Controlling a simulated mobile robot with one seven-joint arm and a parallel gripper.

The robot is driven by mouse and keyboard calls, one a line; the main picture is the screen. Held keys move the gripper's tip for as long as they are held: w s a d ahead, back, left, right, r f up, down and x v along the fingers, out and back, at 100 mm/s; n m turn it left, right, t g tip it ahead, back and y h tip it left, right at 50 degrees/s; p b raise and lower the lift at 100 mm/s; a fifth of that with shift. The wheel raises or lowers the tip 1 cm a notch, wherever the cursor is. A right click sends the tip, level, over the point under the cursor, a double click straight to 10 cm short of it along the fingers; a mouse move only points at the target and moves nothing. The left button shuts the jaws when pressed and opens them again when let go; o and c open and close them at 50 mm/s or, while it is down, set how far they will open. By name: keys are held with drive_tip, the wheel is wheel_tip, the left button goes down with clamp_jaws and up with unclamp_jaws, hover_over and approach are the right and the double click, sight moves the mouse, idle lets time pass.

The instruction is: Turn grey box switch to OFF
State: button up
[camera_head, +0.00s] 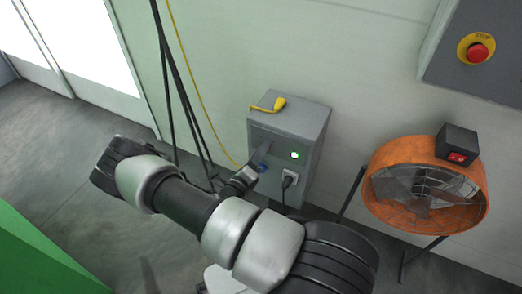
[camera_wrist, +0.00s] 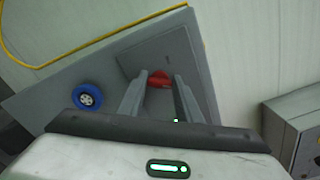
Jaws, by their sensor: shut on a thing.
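The grey box (camera_head: 312,128) stands against the wall in the head view, with a lit green lamp (camera_head: 295,155) on its front. In the wrist view its grey face (camera_wrist: 115,75) is tilted and carries a red switch (camera_wrist: 160,78) on a darker square plate (camera_wrist: 190,50). My gripper (camera_wrist: 158,83) has one finger on each side of the red switch and is shut on it. In the head view my gripper (camera_head: 258,160) is at the left part of the box front, and the switch is hidden there. I cannot read any ON or OFF marking.
A blue socket (camera_wrist: 88,96) sits beside the switch plate. A black plug (camera_head: 287,181) is in the box's lower front. A yellow connector (camera_head: 280,103) lies on top, its cable hanging left. An orange fan (camera_head: 388,155) stands right, below a red emergency button (camera_head: 477,53).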

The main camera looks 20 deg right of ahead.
drive_tip(key=shift+f+n+p, duration=0.15)
drive_tip(key=shift+f+n, duration=0.05)
drive_tip(key=shift+n, duration=3.6)
drive_tip(key=shift+f+n+p, duration=0.15)
drive_tip(key=shift+n, duration=3.65)
drive_tip(key=o, duration=1)
drive_tip(key=shift+o, duration=0.2)
drive_tip(key=p+v, duration=0.1)
drive_tip(key=v, duration=1.6)
drive_tip(key=shift+s+p, duration=0.25)
drive_tip(key=shift+p, duration=0.1)
drive_tip(key=shift+a, duration=0.15)
